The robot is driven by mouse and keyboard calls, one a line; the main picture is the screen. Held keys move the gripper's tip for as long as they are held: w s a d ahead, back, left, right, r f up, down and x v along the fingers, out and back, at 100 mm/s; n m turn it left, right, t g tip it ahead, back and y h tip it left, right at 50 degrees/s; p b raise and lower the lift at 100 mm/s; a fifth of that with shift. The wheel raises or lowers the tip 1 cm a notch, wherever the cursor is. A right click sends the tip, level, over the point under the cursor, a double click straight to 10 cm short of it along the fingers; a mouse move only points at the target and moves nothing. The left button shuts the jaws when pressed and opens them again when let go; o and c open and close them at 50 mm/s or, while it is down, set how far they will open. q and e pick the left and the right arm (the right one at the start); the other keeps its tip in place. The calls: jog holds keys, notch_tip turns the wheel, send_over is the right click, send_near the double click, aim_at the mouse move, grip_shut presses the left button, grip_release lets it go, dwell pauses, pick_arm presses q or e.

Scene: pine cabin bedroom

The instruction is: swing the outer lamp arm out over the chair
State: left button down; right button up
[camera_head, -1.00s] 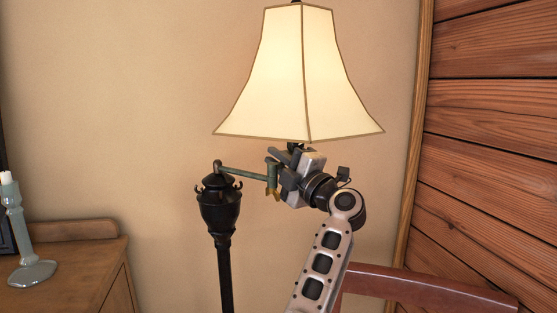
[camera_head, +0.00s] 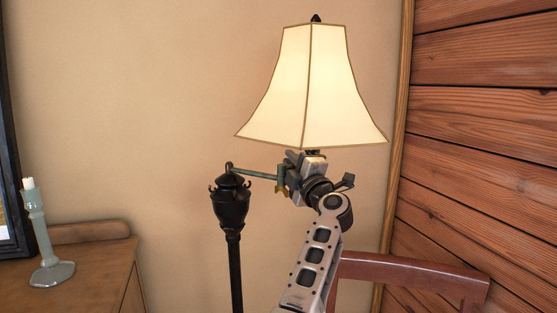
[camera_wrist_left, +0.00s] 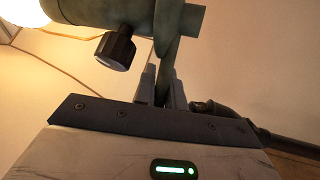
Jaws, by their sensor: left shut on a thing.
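The floor lamp has a dark post (camera_head: 231,205) and a lit cream shade (camera_head: 312,90). A thin green inner arm (camera_head: 256,174) runs right from the post top to a joint with a brass-coloured lower end (camera_head: 281,189). My left gripper (camera_head: 291,172) is at this joint, just below the shade, and hides most of the outer arm. In the left wrist view, its fingers (camera_wrist_left: 163,90) are shut on a narrow green bar (camera_wrist_left: 167,62), seemingly the outer lamp arm. A green cylinder and dark knob (camera_wrist_left: 116,50) sit above. The chair's reddish-brown back (camera_head: 410,270) shows at lower right, behind my forearm.
A wooden dresser (camera_head: 85,275) with a grey-green candlestick (camera_head: 42,240) stands at the left. A beige wall is behind the lamp, and a plank wall (camera_head: 485,150) closes the right side. Open space lies between dresser and lamp post.

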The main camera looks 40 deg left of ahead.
pick_arm(q)
jog(key=shift+w+d, duration=0.1)
pick_arm(e)
jog(key=shift+w+a+r, duration=0.1)
jog(key=shift+r, duration=0.05)
pick_arm(q)
jog(key=c, duration=1.5)
grip_release()
pick_arm(e)
jog(key=shift+a, duration=0.1)
pick_arm(q)
jog(key=shift+s+d+f, duration=0.25)
jog(key=shift+d+f, duration=0.05)
jog(key=shift+d, duration=0.15)
jog(key=shift+b+v, duration=1.55)
jog(key=shift+v, duration=5.85)
pick_arm(e)
jog(key=shift+a+f, duration=0.2)
jog(key=shift+f, duration=0.6)
pick_arm(q)
jog(key=shift+s+r, duration=0.1)
jog(key=shift+r, duration=0.05)
